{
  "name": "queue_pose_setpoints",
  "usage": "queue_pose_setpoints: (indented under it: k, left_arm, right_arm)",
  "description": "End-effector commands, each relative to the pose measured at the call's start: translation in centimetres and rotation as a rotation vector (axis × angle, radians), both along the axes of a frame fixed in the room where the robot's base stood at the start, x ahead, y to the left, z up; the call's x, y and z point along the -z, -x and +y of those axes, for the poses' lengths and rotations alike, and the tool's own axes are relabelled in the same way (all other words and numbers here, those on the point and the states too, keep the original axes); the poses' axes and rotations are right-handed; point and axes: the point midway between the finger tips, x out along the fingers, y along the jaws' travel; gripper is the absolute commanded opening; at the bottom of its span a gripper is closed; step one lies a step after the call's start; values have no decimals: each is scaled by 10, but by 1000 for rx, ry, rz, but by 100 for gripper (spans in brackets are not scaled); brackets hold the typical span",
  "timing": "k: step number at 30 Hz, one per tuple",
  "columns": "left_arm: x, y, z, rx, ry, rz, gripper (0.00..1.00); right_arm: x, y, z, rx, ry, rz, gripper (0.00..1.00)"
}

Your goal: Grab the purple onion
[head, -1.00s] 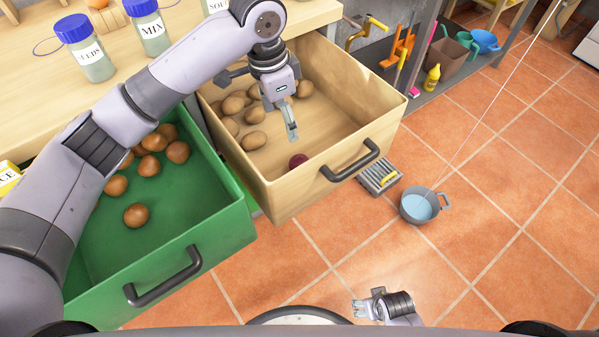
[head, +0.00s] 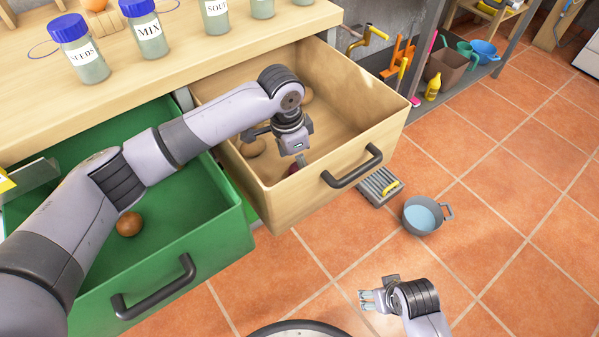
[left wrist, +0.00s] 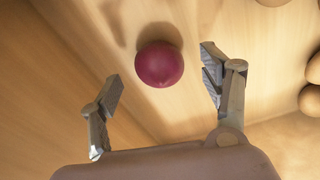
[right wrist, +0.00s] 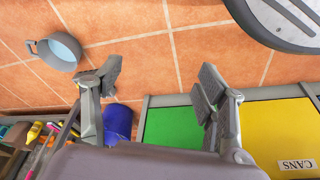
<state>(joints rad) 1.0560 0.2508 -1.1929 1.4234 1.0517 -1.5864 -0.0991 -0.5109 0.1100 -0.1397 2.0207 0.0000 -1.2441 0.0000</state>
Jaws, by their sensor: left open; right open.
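The purple onion (left wrist: 159,64) lies on the floor of the wooden drawer (head: 283,207). In the left wrist view it sits just beyond my open left gripper (left wrist: 160,95), between the lines of the two fingers and touching neither. In the head view the onion (head: 293,169) is mostly hidden behind my left gripper (head: 297,158), which reaches down into the drawer near its front. My right gripper (head: 366,299) is open and empty above the tiled floor, at the bottom of the head view; its fingers also show in the right wrist view (right wrist: 155,88).
Brown round vegetables (left wrist: 312,98) lie in the wooden drawer to the right of the left gripper. The open green drawer (head: 190,235) stands to the left, with a brown onion (head: 129,224). Labelled jars (head: 80,50) stand on the counter. A grey pot (head: 422,215) is on the floor.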

Motion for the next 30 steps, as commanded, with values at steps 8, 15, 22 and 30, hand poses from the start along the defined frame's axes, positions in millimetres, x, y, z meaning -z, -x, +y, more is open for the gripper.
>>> queue_pose_setpoints:
  k: [8, 15, 22, 30]
  left_arm:
    - [28, -1, -6, 0, -1, -2, 71]
    - [29, -1, -6, 0, 0, -1, 71]
    - [29, -1, -6, 0, 0, -1, 56]
    - [29, -1, -6, 0, 0, -1, 38]
  right_arm:
    - [-28, 0, -1, 2, 0, -15, 67]
    - [-30, 0, -1, 2, 0, -16, 67]
    - [-30, -1, -1, 3, -1, -16, 67]
    - [-30, -1, -1, 3, -1, -17, 67]
